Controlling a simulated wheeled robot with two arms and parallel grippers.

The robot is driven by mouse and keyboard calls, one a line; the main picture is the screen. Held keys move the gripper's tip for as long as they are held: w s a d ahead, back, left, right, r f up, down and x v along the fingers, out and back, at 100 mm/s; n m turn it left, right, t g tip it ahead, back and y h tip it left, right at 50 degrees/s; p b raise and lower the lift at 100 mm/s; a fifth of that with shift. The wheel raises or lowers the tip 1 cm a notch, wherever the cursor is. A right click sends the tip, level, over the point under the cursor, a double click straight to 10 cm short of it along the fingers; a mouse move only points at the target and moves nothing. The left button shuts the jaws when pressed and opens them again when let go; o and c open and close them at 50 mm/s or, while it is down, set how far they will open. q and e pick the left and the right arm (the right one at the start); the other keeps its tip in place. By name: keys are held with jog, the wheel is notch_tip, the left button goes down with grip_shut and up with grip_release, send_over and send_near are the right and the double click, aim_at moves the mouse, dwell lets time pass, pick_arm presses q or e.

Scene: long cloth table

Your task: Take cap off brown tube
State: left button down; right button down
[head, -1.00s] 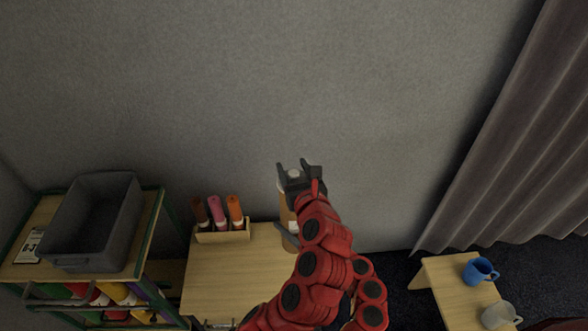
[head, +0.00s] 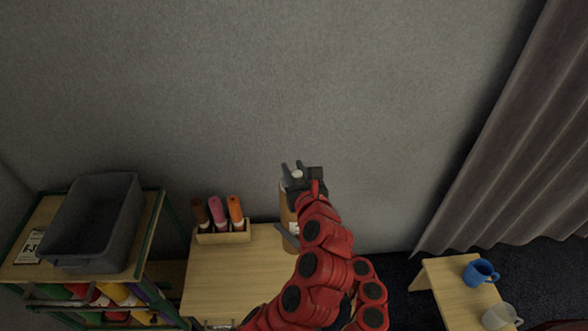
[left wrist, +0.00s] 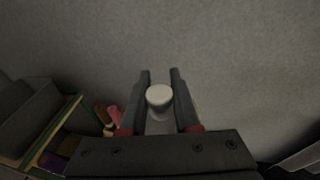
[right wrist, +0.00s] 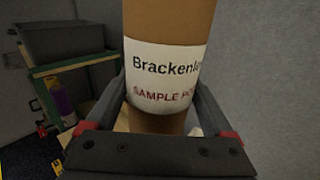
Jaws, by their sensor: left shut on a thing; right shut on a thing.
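The brown tube (head: 287,205) stands upright beside and below my left gripper in the head view. In the right wrist view the brown tube (right wrist: 170,22) fills the middle and bears a white label reading "SAMPLE PO…". My right gripper (right wrist: 162,95) is shut around it; in the head view little of that gripper shows. My left gripper (head: 295,169) is shut on the white cap (head: 297,174). The cap (left wrist: 159,95) also sits between the two fingers in the left wrist view. My left gripper hides the joint between cap and tube, so I cannot tell whether they touch.
A wooden rack (head: 222,238) with brown, pink and orange tubes stands at the back of the wooden table (head: 235,280). A grey bin (head: 95,222) sits on a shelf unit at left. A low bench (head: 450,278) with blue and pale mugs is at right.

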pick_arm(q)
jog(key=shift+r, duration=0.15)
jog(key=shift+r, duration=0.95)
